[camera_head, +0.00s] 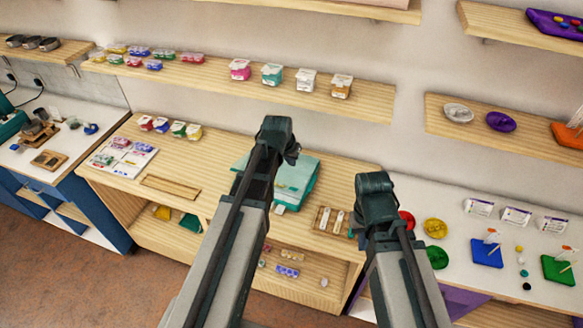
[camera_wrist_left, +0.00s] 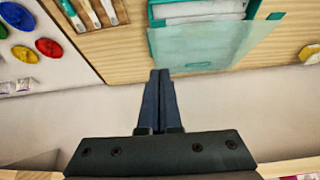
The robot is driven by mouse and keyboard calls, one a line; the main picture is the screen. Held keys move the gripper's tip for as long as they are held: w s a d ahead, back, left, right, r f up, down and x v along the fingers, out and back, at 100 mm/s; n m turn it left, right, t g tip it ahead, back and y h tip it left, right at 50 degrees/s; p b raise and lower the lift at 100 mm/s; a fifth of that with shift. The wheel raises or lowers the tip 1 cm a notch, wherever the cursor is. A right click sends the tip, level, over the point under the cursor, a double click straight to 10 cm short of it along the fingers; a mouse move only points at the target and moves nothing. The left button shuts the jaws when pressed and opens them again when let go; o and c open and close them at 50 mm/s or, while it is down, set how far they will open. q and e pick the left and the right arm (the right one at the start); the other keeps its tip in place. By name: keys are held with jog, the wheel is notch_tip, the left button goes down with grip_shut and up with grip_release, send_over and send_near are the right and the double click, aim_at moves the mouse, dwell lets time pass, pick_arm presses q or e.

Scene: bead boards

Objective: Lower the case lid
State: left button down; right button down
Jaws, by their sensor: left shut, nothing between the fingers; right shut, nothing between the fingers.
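The teal case (camera_head: 296,183) lies on the wooden counter, partly hidden behind my left arm in the head view. In the left wrist view its teal tray (camera_wrist_left: 170,14) shows at the top, with a translucent pale teal lid (camera_wrist_left: 215,45) raised on the wall side. My left gripper (camera_wrist_left: 160,76) is shut and empty. Its tips appear just beside the lid's edge in that view; I cannot tell whether they touch. In the head view its fingers are hidden. My right arm stands to the right of the case, and its gripper fingers do not show.
A small wooden tray with white-handled tools (camera_head: 330,219) lies right of the case. A wooden strip (camera_head: 170,187) and a white sheet (camera_head: 122,156) lie to the left. A shelf with small tubs (camera_head: 272,74) runs above. Coloured dishes (camera_head: 435,228) stand at right.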

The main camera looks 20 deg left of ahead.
pick_arm(q)
jog(key=b, duration=0.9)
send_over(295, 185)
jog(key=f, duration=0.9)
jog(key=shift+s+d+f, duration=0.1)
jog(key=shift+s, duration=0.3)
jog(key=shift+s+f+b, duration=0.3)
jog(key=shift+f+b, duration=0.15)
jog(key=shift+f, duration=0.1)
jog(key=shift+s+f+b, duration=0.25)
jog(key=shift+f+b, duration=0.2)
jog(key=shift+f, duration=0.05)
jog(key=shift+s+f+b, duration=0.25)
jog(key=shift+f+b, duration=0.25)
jog(key=shift+t, duration=0.7)
jog(key=s+f+b, duration=0.1)
jog(key=f+b, duration=0.2)
jog(key=b, duration=0.1)
jog(key=s+f+b, duration=0.1)
jog(key=f+b, duration=0.3)
jog(key=s+f+b, duration=0.1)
jog(key=f+b, duration=0.3)
jog(key=b, duration=0.1)
jog(key=shift+s+a+f, duration=0.25)
jog(key=shift+s, duration=0.2)
